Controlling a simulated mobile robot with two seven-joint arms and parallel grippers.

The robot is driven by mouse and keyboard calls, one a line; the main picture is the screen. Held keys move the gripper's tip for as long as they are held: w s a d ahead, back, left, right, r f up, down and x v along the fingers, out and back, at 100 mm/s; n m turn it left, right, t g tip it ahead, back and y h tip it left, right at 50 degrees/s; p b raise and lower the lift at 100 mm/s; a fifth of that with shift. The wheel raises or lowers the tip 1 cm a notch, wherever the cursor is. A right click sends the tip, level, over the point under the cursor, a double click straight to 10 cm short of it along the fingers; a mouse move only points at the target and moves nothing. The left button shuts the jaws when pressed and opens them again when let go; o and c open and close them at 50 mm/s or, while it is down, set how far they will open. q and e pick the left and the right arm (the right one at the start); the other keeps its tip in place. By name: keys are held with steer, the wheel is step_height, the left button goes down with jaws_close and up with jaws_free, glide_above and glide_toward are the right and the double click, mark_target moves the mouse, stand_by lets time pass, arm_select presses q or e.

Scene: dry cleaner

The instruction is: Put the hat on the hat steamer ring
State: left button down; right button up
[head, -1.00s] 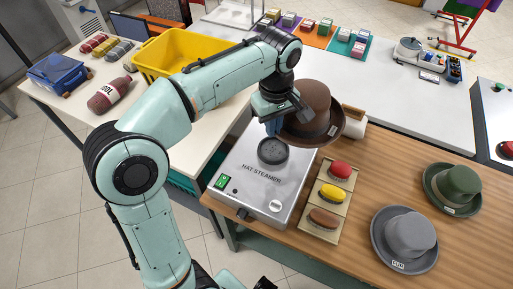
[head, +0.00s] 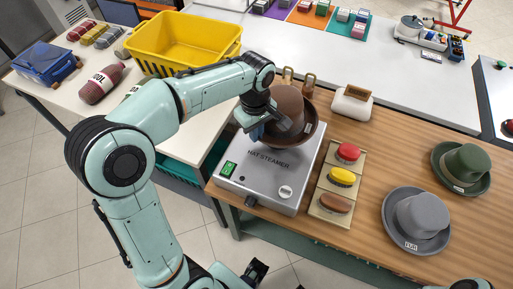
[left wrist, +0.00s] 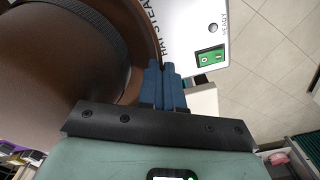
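The brown hat (head: 289,108) is over the back of the grey hat steamer (head: 262,185), crown up, brim slightly tilted. It covers the dark steamer ring, so I cannot tell whether the brim touches it. My left gripper (head: 257,131) is at the hat's left brim. In the left wrist view, its blue fingers (left wrist: 163,84) are close together on the brim edge, and the brown hat (left wrist: 70,60) fills the left side. The steamer's white top with its green switch (left wrist: 209,57) shows beyond the fingers.
A tray of red, yellow and brown brushes (head: 324,201) lies right of the steamer. A grey hat (head: 417,220) and a green hat (head: 464,165) stand farther right on the wooden counter. A white block-like item (head: 352,104) is behind. A yellow bin (head: 182,42) is at the back left.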

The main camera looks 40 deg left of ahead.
mark_target(256, 154)
arm_select(q)
step_height(256, 154, down, 8)
steer(key=shift+r+b, duration=0.15)
steer(key=shift+b, duration=0.25)
steer(key=c, duration=1.7)
jaws_free()
steer(key=o, duration=0.4)
step_height(256, 154, up, 12)
steer(key=shift+r+p, duration=0.1)
steer(key=shift+p, duration=0.8)
